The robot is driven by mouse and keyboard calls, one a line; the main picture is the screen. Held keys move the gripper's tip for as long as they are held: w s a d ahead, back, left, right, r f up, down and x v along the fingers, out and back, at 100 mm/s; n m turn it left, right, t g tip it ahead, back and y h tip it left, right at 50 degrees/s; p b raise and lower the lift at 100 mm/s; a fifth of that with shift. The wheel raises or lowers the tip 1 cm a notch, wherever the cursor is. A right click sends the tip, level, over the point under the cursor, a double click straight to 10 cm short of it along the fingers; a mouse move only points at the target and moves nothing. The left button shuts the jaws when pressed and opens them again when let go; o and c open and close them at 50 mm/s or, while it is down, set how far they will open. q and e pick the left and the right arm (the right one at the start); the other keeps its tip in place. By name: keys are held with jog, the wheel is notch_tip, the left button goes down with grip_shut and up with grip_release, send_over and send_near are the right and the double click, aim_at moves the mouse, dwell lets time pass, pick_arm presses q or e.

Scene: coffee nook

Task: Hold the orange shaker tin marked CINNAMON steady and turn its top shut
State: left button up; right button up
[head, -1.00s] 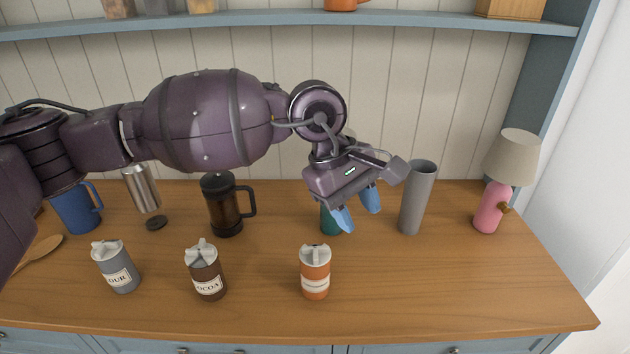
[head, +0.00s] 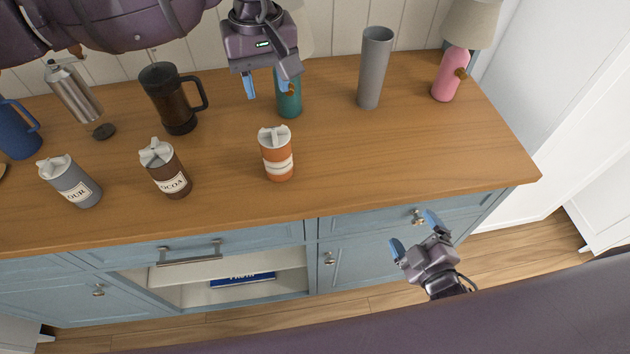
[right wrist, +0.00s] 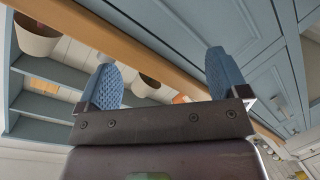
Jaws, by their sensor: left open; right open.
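The orange shaker tin (head: 278,158) stands upright near the front of the wooden counter, with a pale top and a pale label band turned so that I cannot read it. My left gripper (head: 262,88) is open and empty, above and behind the tin, in front of a teal bottle. My right gripper (head: 412,232) is open and empty, low in front of the cabinet doors, below the counter edge and to the right of the tin. Its two blue fingers also show in the right wrist view (right wrist: 165,85), apart with nothing between them.
A brown COCOA tin (head: 165,172) and a grey tin (head: 70,183) stand left of the orange one. Counter (head: 400,155) right of the tin is clear.

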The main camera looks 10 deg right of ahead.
jog(key=a+r+n+t+y, duration=0.2)
jog(key=a+r+n+y, duration=0.55)
jog(key=n, duration=0.75)
jog(key=n+g+y, duration=0.2)
jog(key=n+y, duration=0.1)
jog(key=n, duration=1.2)
send_near(287, 165)
jog(key=shift+w+a+r+n+g+h, duration=0.2)
jog(key=shift+w+a+r+n, duration=0.1)
jog(key=shift+w+n, duration=0.25)
jog(key=shift+w+a+r+n+g+h, duration=0.2)
jog(key=shift+w+a+n, duration=0.1)
jog(key=shift+n, duration=0.35)
jog(key=shift+x, duration=5.4)
jog(key=shift+c, duration=0.3)
